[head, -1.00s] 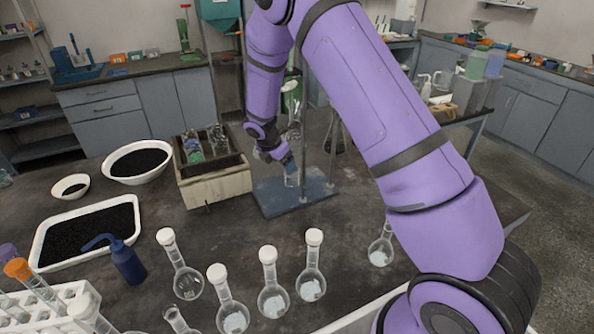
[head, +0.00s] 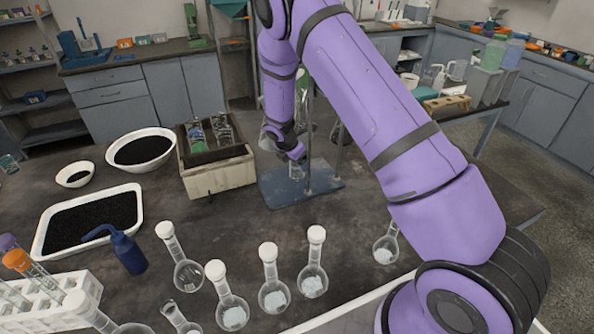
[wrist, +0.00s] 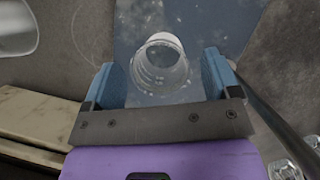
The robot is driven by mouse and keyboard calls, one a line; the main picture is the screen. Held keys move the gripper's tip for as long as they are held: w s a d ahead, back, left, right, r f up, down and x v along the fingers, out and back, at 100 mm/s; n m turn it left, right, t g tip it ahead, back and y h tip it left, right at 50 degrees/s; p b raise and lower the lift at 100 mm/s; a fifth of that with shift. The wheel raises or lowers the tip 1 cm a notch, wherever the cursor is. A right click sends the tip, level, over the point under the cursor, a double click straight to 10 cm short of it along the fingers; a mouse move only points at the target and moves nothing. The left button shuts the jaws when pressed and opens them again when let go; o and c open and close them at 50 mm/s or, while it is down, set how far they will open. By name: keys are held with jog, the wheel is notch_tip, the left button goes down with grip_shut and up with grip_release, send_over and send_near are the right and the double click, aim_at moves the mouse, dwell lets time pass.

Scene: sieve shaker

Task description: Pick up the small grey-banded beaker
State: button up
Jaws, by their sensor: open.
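A small clear glass beaker (wrist: 160,64) stands on a blue base plate (wrist: 205,22) in the wrist view. It lies between and slightly beyond the blue fingertips of my gripper (wrist: 166,78), which is open with a gap on each side of the glass. A grey band on it cannot be made out. In the head view, my gripper (head: 297,166) is low over the stand's blue plate (head: 325,184), and the beaker there is mostly hidden by my wrist.
The stand's metal rod (wrist: 262,98) rises just right of my gripper. A wooden box (head: 217,178) with glassware stands to the left. White-capped flasks (head: 274,294), a blue wash bottle (head: 128,252) and a black-filled tray (head: 88,222) are nearer the front.

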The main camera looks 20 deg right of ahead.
jog(key=shift+x, duration=1.75)
jog(key=shift+r, duration=0.1)
jog(key=c, duration=1)
jog(key=shift+r, duration=0.45)
jog(key=v, duration=0.2)
jog(key=shift+d+r, duration=0.1)
jog(key=shift+r, duration=0.3)
jog(key=s+a, duration=0.2)
jog(key=a, duration=0.3)
jog(key=s+a, duration=0.2)
jog(key=a, duration=0.3)
jog(key=s+a, duration=0.2)
jog(key=a, duration=0.4)
jog(key=shift+s+a, duration=0.1)
jog(key=shift+s, duration=0.2)
